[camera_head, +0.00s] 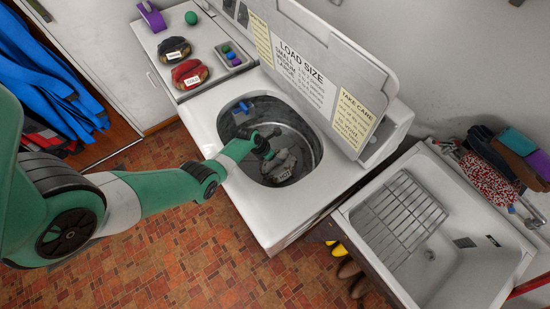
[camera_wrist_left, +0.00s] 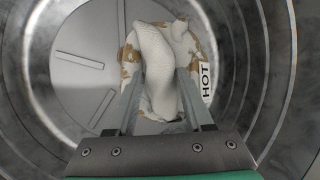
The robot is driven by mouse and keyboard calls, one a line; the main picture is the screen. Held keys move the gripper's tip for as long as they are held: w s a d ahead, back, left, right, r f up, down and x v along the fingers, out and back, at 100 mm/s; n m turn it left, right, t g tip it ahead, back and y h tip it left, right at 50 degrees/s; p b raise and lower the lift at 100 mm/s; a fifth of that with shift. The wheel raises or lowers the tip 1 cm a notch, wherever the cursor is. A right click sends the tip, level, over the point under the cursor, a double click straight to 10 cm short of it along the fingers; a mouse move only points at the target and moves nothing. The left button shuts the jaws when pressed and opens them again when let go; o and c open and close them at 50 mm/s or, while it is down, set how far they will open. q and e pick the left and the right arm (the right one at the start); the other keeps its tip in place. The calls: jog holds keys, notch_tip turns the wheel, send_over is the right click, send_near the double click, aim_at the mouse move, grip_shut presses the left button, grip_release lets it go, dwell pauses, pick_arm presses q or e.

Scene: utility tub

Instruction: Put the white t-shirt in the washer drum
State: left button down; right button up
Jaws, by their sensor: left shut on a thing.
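The washer drum (camera_head: 302,139) is the open metal tub in the white washer's top; its wall surrounds the wrist view (camera_wrist_left: 270,60). My left gripper (camera_head: 272,153) reaches down inside it. In the wrist view the left gripper (camera_wrist_left: 157,75) has its fingers on both sides of a bunched white cloth (camera_wrist_left: 155,60), apparently the white t-shirt, shut on it. Behind the cloth is a brown-and-white round basket or bundle (camera_wrist_left: 127,57) with a HOT label (camera_wrist_left: 205,82). In the head view the pale cloth (camera_head: 283,161) shows low in the drum, partly hidden by the gripper. My right gripper is out of view.
The raised washer lid (camera_head: 300,60) stands behind the drum. At left, a white counter holds bundles labelled WARM (camera_head: 173,49) and COLD (camera_head: 189,73), plus a small tray (camera_head: 233,66). A sink (camera_head: 440,230) with a wire rack (camera_head: 400,215) is at right.

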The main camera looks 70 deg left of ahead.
pick_arm(q)
jog(key=shift+f+b, duration=0.5)
jog(key=shift+f, duration=0.15)
jog(key=shift+c, duration=1.4)
grip_release()
jog(key=p+v, duration=1.3)
jog(key=p, duration=0.1)
jog(key=shift+r, duration=0.2)
jog(key=shift+w, duration=0.15)
